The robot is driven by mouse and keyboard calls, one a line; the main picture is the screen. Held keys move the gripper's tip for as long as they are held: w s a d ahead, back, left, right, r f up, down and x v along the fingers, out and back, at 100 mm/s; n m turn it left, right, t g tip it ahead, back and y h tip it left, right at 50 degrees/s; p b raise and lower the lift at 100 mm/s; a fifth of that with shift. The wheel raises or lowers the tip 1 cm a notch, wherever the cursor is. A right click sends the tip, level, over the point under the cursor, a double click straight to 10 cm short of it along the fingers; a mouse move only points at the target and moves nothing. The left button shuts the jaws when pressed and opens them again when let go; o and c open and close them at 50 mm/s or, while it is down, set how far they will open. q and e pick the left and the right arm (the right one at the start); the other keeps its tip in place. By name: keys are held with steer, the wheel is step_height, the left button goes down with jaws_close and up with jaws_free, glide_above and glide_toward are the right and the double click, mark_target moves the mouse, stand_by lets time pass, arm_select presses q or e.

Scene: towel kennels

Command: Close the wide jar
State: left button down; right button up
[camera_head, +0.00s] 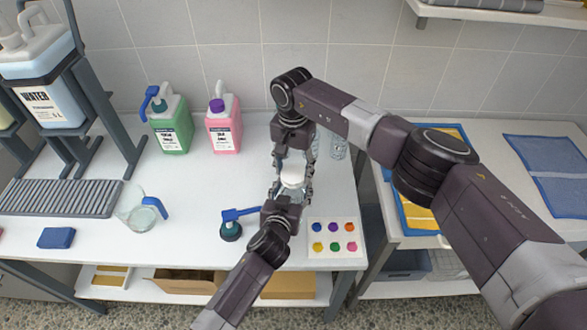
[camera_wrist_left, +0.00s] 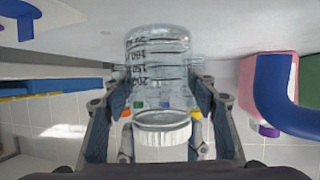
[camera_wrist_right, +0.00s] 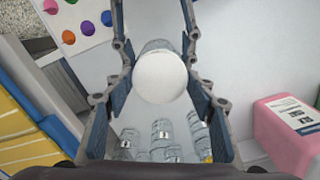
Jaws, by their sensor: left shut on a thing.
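The wide jar is clear, with dark volume marks, and shows in the left wrist view (camera_wrist_left: 158,68). My left gripper (camera_head: 292,194) is shut around its sides. A white lid (camera_head: 293,174) is at the jar's mouth; it also shows in the left wrist view (camera_wrist_left: 162,136) and the right wrist view (camera_wrist_right: 160,77). I cannot tell whether the lid is tight. My right gripper (camera_wrist_right: 158,60) comes from above, its fingers apart on either side of the lid, with small gaps showing. In the head view, the two grippers hide most of the jar.
Clear jars (camera_wrist_right: 162,138) stand behind, close to my right gripper. A pink jug (camera_head: 224,125) and a green jug (camera_head: 171,125) are at the back. A blue-handled tool (camera_head: 231,229) and a paint-dot card (camera_head: 334,239) lie near the front.

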steer(key=c, duration=0.6)
steer(key=m, duration=0.6)
steer(key=shift+m, duration=0.4)
steer(key=shift+c, duration=0.2)
steer(key=m, duration=0.4)
steer(key=shift+m, duration=0.4)
steer(key=m, duration=0.4)
steer(key=shift+m, duration=0.4)
steer(key=m, duration=0.4)
steer(key=shift+m, duration=0.4)
steer(key=m, duration=0.4)
steer(key=shift+m, duration=0.3)
steer(key=m, duration=0.4)
steer(key=shift+f+m, duration=0.1)
steer(key=shift+m, duration=0.3)
steer(key=m, duration=0.3)
steer(key=shift+m, duration=0.3)
steer(key=o, duration=1.4)
steer(key=shift+c, duration=0.2)
